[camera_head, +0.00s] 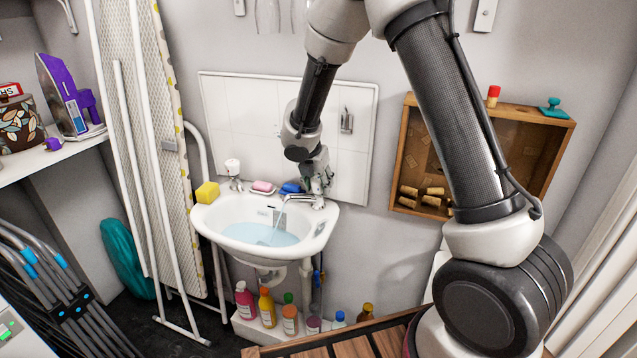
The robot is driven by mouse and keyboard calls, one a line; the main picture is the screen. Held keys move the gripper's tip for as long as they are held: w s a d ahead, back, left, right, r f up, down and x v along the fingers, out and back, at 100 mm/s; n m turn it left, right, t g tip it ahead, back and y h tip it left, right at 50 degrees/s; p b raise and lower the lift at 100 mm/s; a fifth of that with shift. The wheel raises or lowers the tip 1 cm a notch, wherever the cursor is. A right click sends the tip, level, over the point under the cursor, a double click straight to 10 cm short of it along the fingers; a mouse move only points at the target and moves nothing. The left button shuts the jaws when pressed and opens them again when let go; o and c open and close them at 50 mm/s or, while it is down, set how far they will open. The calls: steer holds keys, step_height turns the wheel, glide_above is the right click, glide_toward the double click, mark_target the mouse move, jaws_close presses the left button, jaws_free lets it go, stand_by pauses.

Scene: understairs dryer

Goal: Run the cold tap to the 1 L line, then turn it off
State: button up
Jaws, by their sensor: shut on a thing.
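The white basin (323,226) is on the tiled wall and holds pale blue water (252,234). The cold tap (297,198) is at the basin's right rear, and a thin stream falls from its spout into the water. My gripper (318,185) is over this tap, shut on its top; the fingers hide most of the handle. The other tap (234,171), with a white top, stands at the left rear and shows no stream. Small marks show on the basin's inner back wall, but I cannot read a 1 L line.
A yellow sponge (207,193), pink soap (263,186) and a blue item (290,188) lie on the basin rim. An ironing board (150,130) leans at left. A wooden wall box (515,111) with corks is at right. Several bottles stand below the basin.

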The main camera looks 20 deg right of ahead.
steer(key=shift+m+h, duration=0.3)
steer(key=shift+m, duration=0.4)
steer(key=shift+m+g+h, duration=0.3)
steer(key=shift+m+g, duration=0.2)
steer(key=shift+m, duration=0.7)
steer(key=o, duration=1.1)
steer(key=shift+c, duration=0.2)
steer(key=v, duration=0.8)
